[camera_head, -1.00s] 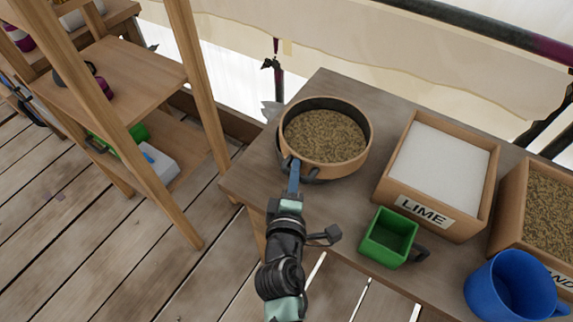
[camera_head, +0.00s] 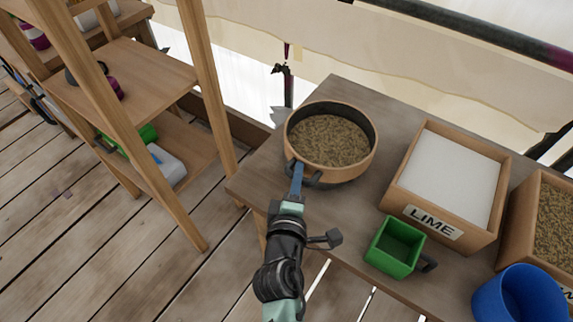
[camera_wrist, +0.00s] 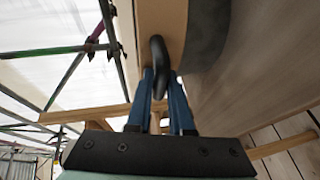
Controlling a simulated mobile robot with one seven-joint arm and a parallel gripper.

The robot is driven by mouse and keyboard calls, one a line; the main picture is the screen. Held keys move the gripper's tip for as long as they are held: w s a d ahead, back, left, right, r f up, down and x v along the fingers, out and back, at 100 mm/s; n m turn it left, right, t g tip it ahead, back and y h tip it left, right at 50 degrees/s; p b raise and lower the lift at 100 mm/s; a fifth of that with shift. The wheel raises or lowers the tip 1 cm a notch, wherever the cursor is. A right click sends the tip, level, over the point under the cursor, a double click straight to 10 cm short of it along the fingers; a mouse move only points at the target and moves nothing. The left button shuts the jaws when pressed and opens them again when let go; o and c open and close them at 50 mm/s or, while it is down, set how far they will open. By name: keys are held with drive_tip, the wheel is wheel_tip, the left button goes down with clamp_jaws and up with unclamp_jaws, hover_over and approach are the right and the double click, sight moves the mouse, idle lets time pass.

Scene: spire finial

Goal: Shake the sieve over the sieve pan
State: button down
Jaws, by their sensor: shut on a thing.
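The sieve (camera_head: 343,173) is a round wooden-walled vessel with a dark inside wall, holding brown sand (camera_head: 328,142). It is at the back left of the table. My gripper (camera_head: 297,170) reaches it from the front and is shut on its dark loop handle. In the wrist view the blue fingers of my gripper (camera_wrist: 160,82) close around the handle (camera_wrist: 158,52), beside the wooden wall (camera_wrist: 172,22). I cannot make out the sieve pan as a separate thing; whatever is under the sieve is hidden in the head view.
On the table (camera_head: 345,95), a box labelled LIME (camera_head: 432,222) with white powder stands to the right. A green square scoop (camera_head: 394,247), a blue mug (camera_head: 518,297) and a sand box (camera_head: 520,220) are nearer. Wooden shelves (camera_head: 125,75) stand left; railings run behind.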

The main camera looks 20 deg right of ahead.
drive_tip(key=shift+s+d, duration=0.35)
drive_tip(key=shift+s, duration=0.15)
drive_tip(key=shift+w+a+f+b, duration=0.1)
drive_tip(key=shift+w+a+b, duration=0.2)
drive_tip(key=shift+w, duration=0.1)
drive_tip(key=shift+w+a+b, duration=0.3)
drive_tip(key=shift+w+a, duration=0.15)
drive_tip(key=shift+w, duration=0.15)
